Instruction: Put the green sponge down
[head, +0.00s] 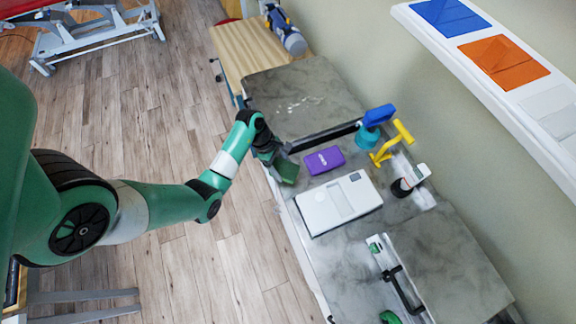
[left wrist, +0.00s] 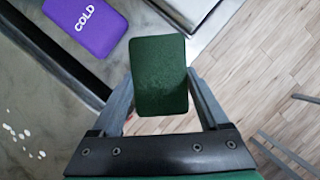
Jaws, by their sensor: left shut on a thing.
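My left gripper (head: 281,165) is shut on the green sponge (head: 288,172), a dark green rounded block. It is held near the front edge of the grey marbled counter (head: 308,188), left of a purple pack. In the left wrist view the sponge (left wrist: 160,75) sits between the two fingers of my left gripper (left wrist: 161,86), with counter and floor behind it. I cannot tell the exact gap between sponge and counter. My right gripper is not in view.
The purple pack (head: 324,160), marked COLD in the left wrist view (left wrist: 84,22), lies beside a white flat box (head: 320,212). A blue-and-teal item (head: 372,122) and a yellow item (head: 391,144) stand behind. A raised grey slab (head: 304,95) lies farther along; a wall shelf (head: 480,62) overhangs at right.

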